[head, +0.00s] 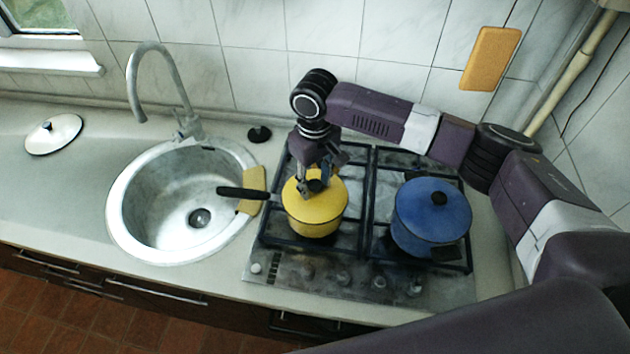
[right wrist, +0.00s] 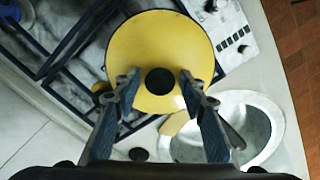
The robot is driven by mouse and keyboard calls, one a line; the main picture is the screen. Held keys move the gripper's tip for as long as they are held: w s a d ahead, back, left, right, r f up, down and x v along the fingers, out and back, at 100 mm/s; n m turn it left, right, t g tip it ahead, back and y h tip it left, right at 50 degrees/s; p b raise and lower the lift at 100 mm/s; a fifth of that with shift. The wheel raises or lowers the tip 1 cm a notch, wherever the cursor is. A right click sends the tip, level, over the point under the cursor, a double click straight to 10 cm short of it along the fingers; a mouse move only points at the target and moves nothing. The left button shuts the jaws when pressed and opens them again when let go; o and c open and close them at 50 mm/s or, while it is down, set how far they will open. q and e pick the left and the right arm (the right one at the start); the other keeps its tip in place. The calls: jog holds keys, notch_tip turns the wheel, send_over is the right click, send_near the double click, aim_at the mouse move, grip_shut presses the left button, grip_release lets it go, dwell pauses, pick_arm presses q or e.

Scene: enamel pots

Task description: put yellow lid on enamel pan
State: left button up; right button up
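The yellow lid (right wrist: 150,45) has a dark rim and a round black knob (right wrist: 160,81). My right gripper (head: 318,186) is above the pan. In the right wrist view the fingers (right wrist: 160,86) are apart, one on each side of the knob, with gaps between them and it. The head view partly hides the lid behind the gripper. My left gripper is not in view.
A blue lidded pot (head: 431,220) stands on the right side of the stove (head: 345,278). A round sink (head: 125,235) with a tall tap (head: 134,90) and a yellow sponge (head: 252,190) is to the left. A white lid (head: 52,136) lies on the far-left counter (head: 50,195), which has free room.

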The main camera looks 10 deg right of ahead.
jog(key=shift+o, duration=0.4)
notch_tip(320, 180, up, 12)
dwell(0.4)
dwell(0.4)
